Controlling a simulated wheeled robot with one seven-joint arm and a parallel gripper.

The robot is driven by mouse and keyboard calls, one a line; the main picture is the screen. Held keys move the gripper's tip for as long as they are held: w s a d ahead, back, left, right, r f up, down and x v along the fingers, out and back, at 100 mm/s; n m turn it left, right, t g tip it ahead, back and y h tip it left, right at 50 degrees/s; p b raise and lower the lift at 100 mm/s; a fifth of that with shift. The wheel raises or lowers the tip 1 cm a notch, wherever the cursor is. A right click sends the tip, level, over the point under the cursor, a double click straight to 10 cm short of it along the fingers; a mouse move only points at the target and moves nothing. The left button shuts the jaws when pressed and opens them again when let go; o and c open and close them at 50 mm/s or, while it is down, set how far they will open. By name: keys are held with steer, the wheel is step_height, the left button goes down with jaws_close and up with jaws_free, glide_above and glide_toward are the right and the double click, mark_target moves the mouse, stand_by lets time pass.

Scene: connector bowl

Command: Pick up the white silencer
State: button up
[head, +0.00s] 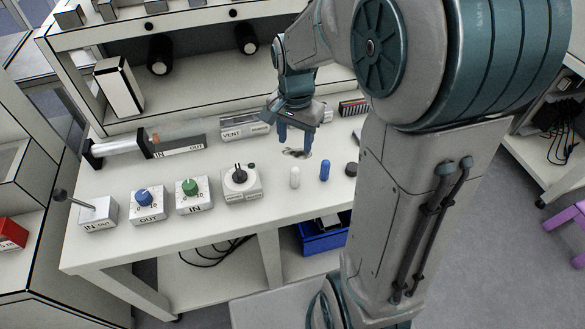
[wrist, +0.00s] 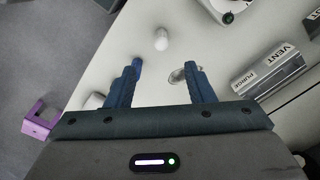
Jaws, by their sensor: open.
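The white silencer (head: 295,177) stands upright on the white table near its front edge, left of a blue silencer (head: 325,170). In the wrist view the white silencer (wrist: 161,39) lies ahead of my gripper, between the lines of the two fingers and beyond their tips. My gripper (head: 295,135) is above the table behind the white silencer, pointing down. In the wrist view my gripper (wrist: 165,72) is open with nothing between its blue fingers. The blue silencer (wrist: 137,66) shows at the left fingertip, partly hidden by it.
A dark round piece (head: 351,169) stands right of the blue silencer. A white box with a black knob (head: 240,183) is to the left. The VENT/PURGE block (head: 245,131) stands behind. A metal bowl-like opening (head: 297,153) lies below my gripper. The table's front edge is close.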

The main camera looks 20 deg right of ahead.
mark_target(295, 168)
step_height(295, 168, down, 8)
steer(key=shift+r, duration=0.2)
steer(key=shift+w+d+f, duration=0.1)
steer(key=shift+w+f, duration=0.05)
steer(key=shift+f, duration=1.15)
steer(key=shift+w+f, duration=0.1)
steer(key=shift+f, duration=1.15)
steer(key=c, duration=1)
